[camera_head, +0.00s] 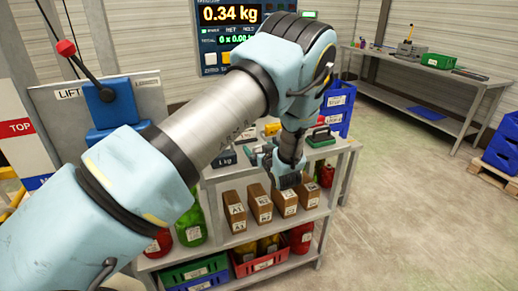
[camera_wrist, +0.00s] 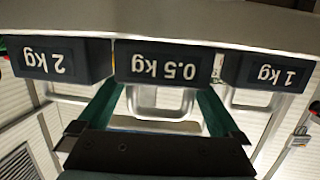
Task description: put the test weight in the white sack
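Three dark block weights with silver handles show upside down in the wrist view: 2 kg (camera_wrist: 62,62), 0.5 kg (camera_wrist: 163,63) and 1 kg (camera_wrist: 266,73). The 1 kg block also shows in the head view (camera_head: 226,158), on the top shelf. My gripper (camera_wrist: 160,100) is open, its green fingers on either side of the 0.5 kg weight's handle, with gaps between. In the head view my gripper (camera_head: 277,165) is at the shelf's front edge, and my arm hides part of the shelf top. I cannot make out a white sack.
The shelf unit (camera_head: 337,170) holds brown boxes (camera_head: 235,211), green and red sacks, and crates below. A display (camera_head: 228,14) reads 0.34 kg. A lift lever (camera_head: 82,62) stands left.

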